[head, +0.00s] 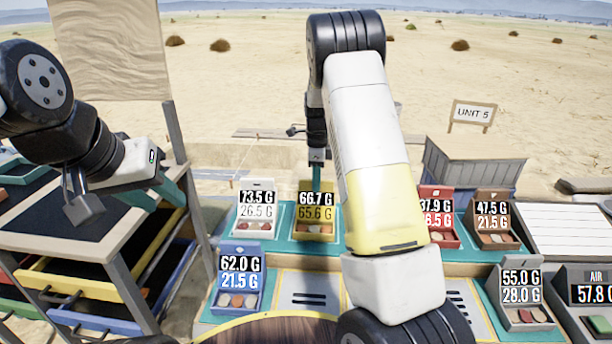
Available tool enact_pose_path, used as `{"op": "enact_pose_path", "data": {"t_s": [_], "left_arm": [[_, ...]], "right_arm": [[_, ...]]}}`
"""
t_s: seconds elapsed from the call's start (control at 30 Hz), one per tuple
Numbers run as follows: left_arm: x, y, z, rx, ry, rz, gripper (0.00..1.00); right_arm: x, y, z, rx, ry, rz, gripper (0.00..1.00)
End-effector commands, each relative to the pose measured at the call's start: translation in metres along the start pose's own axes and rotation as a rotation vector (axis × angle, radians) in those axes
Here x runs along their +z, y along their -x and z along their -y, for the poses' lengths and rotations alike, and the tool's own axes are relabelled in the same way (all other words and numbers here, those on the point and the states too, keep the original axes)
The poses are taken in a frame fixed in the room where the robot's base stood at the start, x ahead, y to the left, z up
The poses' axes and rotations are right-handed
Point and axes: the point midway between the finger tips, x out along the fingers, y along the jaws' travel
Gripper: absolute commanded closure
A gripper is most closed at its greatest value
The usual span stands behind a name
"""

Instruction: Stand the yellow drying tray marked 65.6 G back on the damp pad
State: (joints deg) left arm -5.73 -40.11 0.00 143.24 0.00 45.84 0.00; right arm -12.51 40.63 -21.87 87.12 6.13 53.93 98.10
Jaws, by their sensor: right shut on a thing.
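The yellow drying tray (297,228) shows 66.7 G above 65.6 G and holds several small pieces. It stands upright in the back row, over a teal pad (303,250). I cannot tell whether its base touches the pad. My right gripper (316,186) reaches down behind the tray's top edge and is shut on it; the label card hides the fingertips. My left gripper (160,192) is off to the left by the dark rack, its teal fingers apart, with nothing seen between them.
A white tray (241,226) stands close left of the yellow one, a blue tray (224,300) in front left. Red (452,240), brown (480,239) and grey (515,313) trays stand right. A slotted grey panel (307,285) is bare. My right arm hides the middle.

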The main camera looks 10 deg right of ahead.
Motion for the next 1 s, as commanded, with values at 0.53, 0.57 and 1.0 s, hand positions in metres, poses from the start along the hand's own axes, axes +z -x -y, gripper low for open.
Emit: {"op": "enact_pose_path", "data": {"t_s": [0.53, 0.57, 1.0], "left_arm": [[0.0, 0.0, 0.0, 0.0, 0.0, 0.0, 0.64], [0.0, 0.0, 0.0, 0.0, 0.0, 0.0, 0.64], [0.0, 0.0, 0.0, 0.0, 0.0, 0.0, 0.64]], "right_arm": [[0.0, -0.006, 0.0, -0.001, 0.0, 0.0, 0.64], [0.0, -0.006, 0.0, -0.001, 0.0, 0.0, 0.64], [0.001, 0.011, 0.001, -0.005, 0.001, 0.001, 0.64]]}}
